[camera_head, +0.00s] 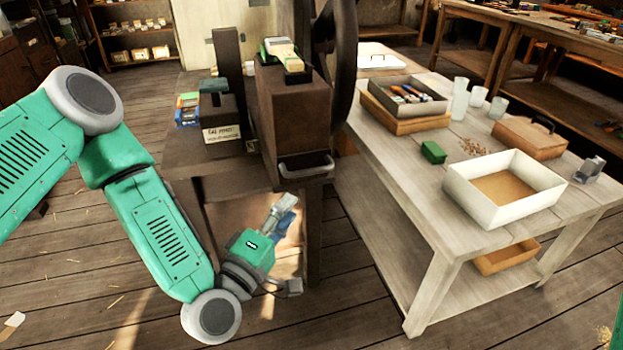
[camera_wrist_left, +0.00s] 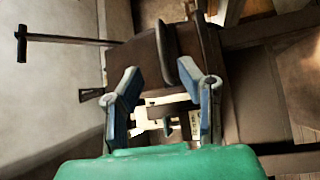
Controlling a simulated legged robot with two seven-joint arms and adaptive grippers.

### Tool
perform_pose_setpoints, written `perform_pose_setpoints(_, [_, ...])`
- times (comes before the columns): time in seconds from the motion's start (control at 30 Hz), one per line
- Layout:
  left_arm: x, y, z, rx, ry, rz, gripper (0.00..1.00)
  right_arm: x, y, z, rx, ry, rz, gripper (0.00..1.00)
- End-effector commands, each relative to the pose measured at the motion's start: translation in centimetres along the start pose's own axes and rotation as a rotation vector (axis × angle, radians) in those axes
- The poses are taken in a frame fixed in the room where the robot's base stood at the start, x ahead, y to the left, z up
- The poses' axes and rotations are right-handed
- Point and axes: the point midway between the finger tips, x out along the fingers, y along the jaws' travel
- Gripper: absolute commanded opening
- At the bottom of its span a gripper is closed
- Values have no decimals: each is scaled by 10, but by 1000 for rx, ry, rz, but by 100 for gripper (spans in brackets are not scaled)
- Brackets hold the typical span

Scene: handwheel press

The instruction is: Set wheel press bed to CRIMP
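The wheel press is a dark brown machine with a tall body (camera_head: 290,110) in the middle of the head view. A large dark handwheel (camera_head: 345,60) stands on its right side. A light curved handle (camera_head: 305,165) sits on its lower front. A small lettered plate (camera_head: 222,133) stands at its left; I cannot read a CRIMP mark. My left gripper (camera_head: 292,246) is open and empty, low in front of the press. In the left wrist view the gripper (camera_wrist_left: 158,70) has its fingers spread, with a cream plate (camera_wrist_left: 150,116) and dark press parts beyond. My right gripper is out of view.
A pale wooden table (camera_head: 400,185) stands to the right, with a white tray (camera_head: 505,190), a box of tools (camera_head: 405,100) and a green box (camera_head: 433,152). Shelves (camera_head: 135,45) stand at the back left. The plank floor in front is mostly clear.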

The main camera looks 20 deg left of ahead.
Motion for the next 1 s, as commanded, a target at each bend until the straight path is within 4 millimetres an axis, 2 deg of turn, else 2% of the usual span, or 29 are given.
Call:
perform_pose_setpoints(0.3, [66,-3,-9,-5,4,3,32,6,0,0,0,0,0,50])
perform_pose_setpoints(0.5, [99,-2,-5,-1,1,0,32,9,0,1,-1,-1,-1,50])
perform_pose_setpoints(0.7, [114,-1,-2,2,0,-2,32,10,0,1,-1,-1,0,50])
perform_pose_setpoints(1.0, [115,-3,-6,-3,1,-2,32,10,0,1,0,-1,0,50])
